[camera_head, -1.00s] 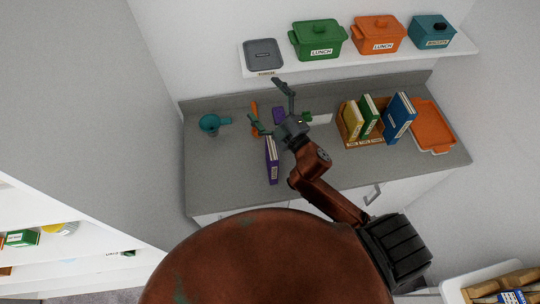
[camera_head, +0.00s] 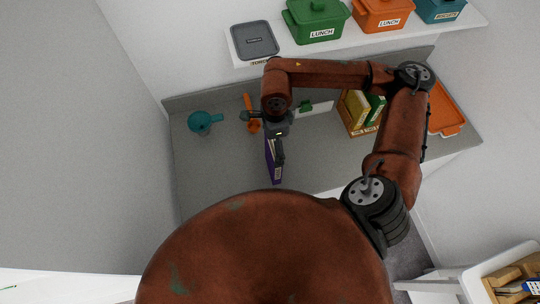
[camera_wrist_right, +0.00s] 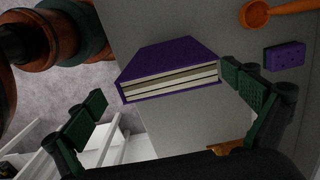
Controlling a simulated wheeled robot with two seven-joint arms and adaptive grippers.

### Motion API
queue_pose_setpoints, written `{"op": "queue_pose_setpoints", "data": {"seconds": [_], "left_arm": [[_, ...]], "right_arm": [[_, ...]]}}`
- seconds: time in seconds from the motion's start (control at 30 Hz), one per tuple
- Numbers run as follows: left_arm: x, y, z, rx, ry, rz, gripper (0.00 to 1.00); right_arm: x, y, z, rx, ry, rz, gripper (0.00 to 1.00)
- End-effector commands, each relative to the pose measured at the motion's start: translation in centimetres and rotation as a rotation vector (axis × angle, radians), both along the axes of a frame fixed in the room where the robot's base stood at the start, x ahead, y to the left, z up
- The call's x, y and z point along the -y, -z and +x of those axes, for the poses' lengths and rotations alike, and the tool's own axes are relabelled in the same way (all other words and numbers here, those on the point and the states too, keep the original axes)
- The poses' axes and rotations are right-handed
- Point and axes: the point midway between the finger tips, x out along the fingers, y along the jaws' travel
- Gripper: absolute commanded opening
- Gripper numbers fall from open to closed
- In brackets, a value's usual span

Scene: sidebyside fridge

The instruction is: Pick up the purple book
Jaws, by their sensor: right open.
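The purple book (camera_head: 269,160) stands upright on the grey counter, left of its middle and close to the front edge. It also shows in the right wrist view (camera_wrist_right: 170,62), with its pale page edges facing the camera. My right gripper (camera_head: 277,152) is over the book in the head view and partly hides it. In the right wrist view the right gripper (camera_wrist_right: 165,100) is open. Its right finger is close to the book's right end, and its left finger is clear of the book. Whether any finger touches the book cannot be told. My left gripper is not in view.
A teal pan (camera_head: 203,122) and an orange spoon (camera_head: 250,112) lie left of the book. A purple block with holes (camera_wrist_right: 285,57) lies beyond it. A wooden rack with books (camera_head: 357,110) and an orange tray (camera_head: 444,112) are right. Lidded boxes stand on the shelf above.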

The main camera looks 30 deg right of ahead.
Motion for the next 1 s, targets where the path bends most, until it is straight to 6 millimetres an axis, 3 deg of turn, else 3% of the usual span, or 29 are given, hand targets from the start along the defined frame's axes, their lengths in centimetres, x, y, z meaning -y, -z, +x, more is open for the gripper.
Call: {"op": "queue_pose_setpoints", "data": {"seconds": [0.13, 0.7, 1.0], "left_arm": [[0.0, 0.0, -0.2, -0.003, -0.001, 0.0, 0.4], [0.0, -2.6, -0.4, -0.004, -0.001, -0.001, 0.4], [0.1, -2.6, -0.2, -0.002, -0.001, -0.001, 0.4]], "right_arm": [[1.4, 0.9, 0.2, 0.004, 0.005, -0.046, 1.0], [0.9, 7.4, 0.6, 0.005, 0.003, -0.041, 1.0], [0.8, 7.8, 0.6, 0.006, 0.001, -0.041, 0.98]]}}
